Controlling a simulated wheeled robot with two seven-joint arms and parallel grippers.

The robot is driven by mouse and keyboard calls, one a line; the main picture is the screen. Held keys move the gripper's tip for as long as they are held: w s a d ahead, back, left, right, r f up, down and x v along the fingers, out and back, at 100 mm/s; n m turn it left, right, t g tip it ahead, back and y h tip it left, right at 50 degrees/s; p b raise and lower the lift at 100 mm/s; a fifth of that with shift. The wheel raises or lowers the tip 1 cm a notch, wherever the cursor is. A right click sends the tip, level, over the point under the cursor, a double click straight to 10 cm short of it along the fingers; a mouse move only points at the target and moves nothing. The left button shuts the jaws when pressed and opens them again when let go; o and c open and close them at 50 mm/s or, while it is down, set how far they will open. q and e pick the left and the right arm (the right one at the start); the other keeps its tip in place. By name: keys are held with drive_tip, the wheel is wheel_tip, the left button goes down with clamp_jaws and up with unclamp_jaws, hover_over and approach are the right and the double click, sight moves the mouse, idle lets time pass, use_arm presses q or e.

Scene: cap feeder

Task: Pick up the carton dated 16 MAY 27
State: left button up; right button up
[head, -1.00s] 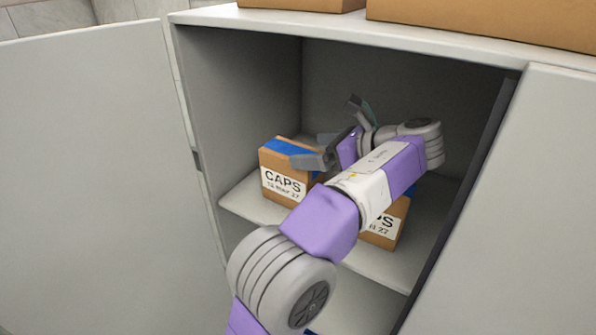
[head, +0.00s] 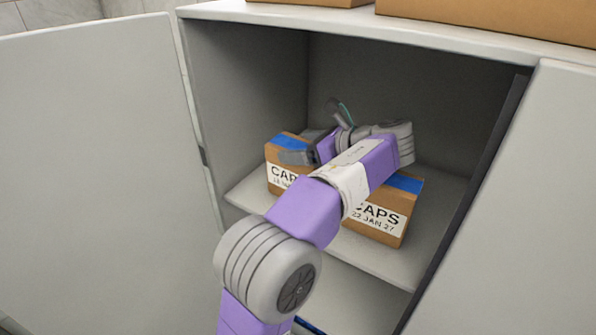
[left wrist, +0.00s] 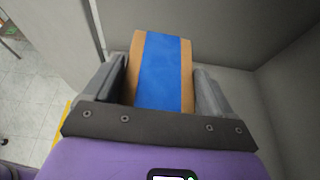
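A brown carton with blue tape (head: 279,177) stands on the cabinet shelf at the left. Its CAPS label is partly hidden by my left arm, and its date is too small to read surely now. My left gripper (head: 305,155) is at the top of this carton, fingers open on either side of it. In the left wrist view the carton's taped top (left wrist: 161,75) lies between the two fingers, close to both; firm contact does not show. A second carton (head: 385,215), labelled CAPS 22 JAN 27, stands to the right, partly behind my arm. My right gripper is out of view.
The cabinet shelf (head: 350,250) is bare in front of the cartons. An open door (head: 95,170) stands at the left and another panel (head: 510,210) at the right. Large brown boxes (head: 490,25) sit on the cabinet top. The side walls bound the space.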

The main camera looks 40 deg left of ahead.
use_arm(q)
drive_tip(key=c, duration=0.7)
